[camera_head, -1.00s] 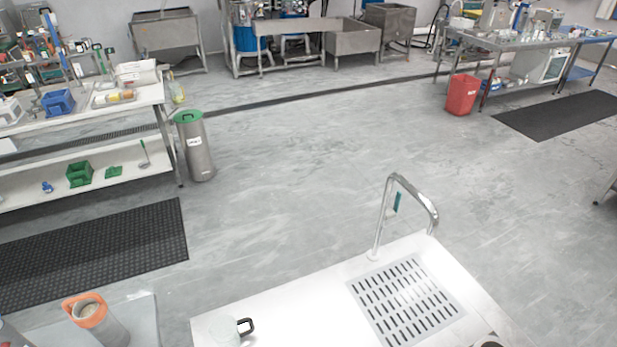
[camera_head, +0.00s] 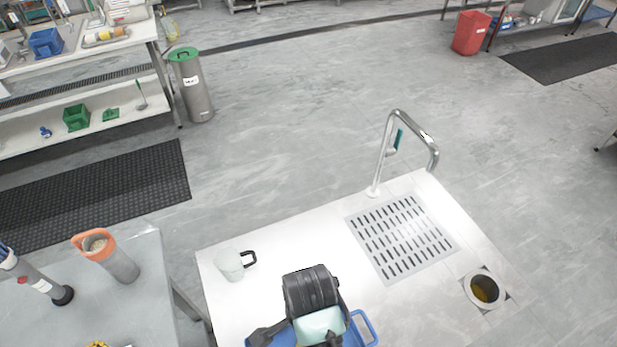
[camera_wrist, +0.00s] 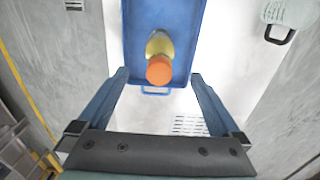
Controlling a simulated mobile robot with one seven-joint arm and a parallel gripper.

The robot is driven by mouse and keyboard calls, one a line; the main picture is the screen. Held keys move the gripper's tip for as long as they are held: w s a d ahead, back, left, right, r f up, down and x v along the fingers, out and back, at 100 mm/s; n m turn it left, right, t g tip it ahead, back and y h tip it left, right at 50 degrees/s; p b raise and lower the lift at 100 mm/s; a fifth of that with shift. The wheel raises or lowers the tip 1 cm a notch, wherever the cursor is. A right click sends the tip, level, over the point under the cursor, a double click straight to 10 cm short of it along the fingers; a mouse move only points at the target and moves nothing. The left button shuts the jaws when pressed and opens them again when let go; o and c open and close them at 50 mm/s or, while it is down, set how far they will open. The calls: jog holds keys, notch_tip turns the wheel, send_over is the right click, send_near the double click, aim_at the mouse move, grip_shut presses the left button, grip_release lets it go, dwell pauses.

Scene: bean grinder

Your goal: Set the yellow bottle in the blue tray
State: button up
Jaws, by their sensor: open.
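The yellow bottle (camera_wrist: 160,45) with an orange cap (camera_wrist: 159,69) is in the wrist view. It appears upright inside the blue tray (camera_wrist: 137,30), near the tray's handle end. In the head view the blue tray (camera_head: 368,324) shows only partly, behind my arm, and the bottle is hidden there. My gripper (camera_wrist: 158,74) is open. Its two fingers are spread wide on either side of the bottle, with clear gaps, and hold nothing.
The tray lies on a white counter (camera_head: 290,255). A pale mug (camera_head: 229,264) stands at its left. A slotted drain plate (camera_head: 400,238), a curved tap (camera_head: 385,155) and a round hole (camera_head: 484,290) are at the right. A grey table (camera_head: 130,310) stands at left.

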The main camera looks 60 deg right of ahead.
jog(key=shift+r, duration=1.4)
jog(key=shift+w, duration=0.1)
jog(key=w+d+r+n+t+h, duration=0.25)
jog(key=w+r+n+t, duration=0.45)
jog(key=w+r, duration=0.75)
jog(key=w+a+r+n+t+h, duration=0.1)
jog(key=w+a+r+n+t, duration=0.15)
jog(key=w+r, duration=0.35)
jog(key=w+a+r+n+t+h, duration=0.1)
jog(key=w+a+r+n+t, duration=0.15)
jog(key=r, duration=0.55)
jog(key=a+r+n+t+y, duration=0.1)
jog(key=a+r+n+t, duration=0.3)
jog(key=r, duration=0.7)
jog(key=a+r+n+t+y, duration=0.1)
jog(key=a+r+n+t, duration=0.3)
jog(key=r, duration=0.8)
jog(key=s+a+r+n+t+y, duration=0.1)
jog(key=s+a+r+n+t, duration=0.1)
jog(key=r, duration=0.5)
jog(key=s+a+r+n+t+y, duration=0.1)
jog(key=s+a+r+n+t, duration=0.1)
jog(key=s+a+r+t, duration=0.3)
jog(key=shift+s+a+r, duration=0.2)
jog(key=shift+s+r, duration=0.6)
jog(key=shift+r, duration=0.05)
